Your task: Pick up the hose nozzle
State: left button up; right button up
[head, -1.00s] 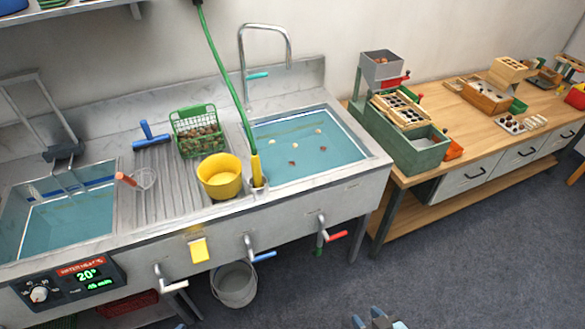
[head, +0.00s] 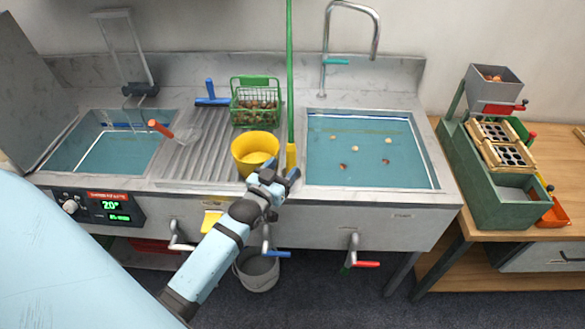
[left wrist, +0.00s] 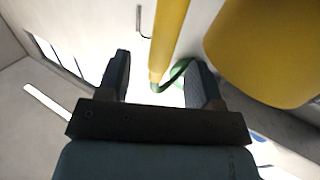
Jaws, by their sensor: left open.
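The hose nozzle (head: 291,155) is yellow and stands upright at the sink's front ledge, between the yellow tub and the right basin. A green hose (head: 289,70) runs straight up from it. My left gripper (head: 281,174) is open at the nozzle's lower part, in front of the ledge. In the left wrist view the yellow nozzle (left wrist: 168,40) appears between the open fingertips (left wrist: 160,65), and I see no clear contact. The gripper hides the nozzle's lower end in the head view. My right gripper is not in view.
The yellow tub (head: 254,152) is close beside the gripper and looms in the left wrist view (left wrist: 265,50). A green basket (head: 256,104) of chestnuts stands behind it. The right basin (head: 370,185) holds water and several floating pieces. Tap levers (head: 355,262) stick out below the ledge.

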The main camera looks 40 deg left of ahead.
aim_at(288, 161)
pick_arm(q)
jog(key=shift+w+a, duration=0.15)
jog(key=shift+w, duration=0.4)
jog(key=w, duration=0.3)
jog(key=w+p, duration=0.1)
jog(key=shift+w+a+f, duration=0.15)
jog(key=shift+a+f, duration=0.05)
jog(key=shift+a, duration=0.05)
grip_shut()
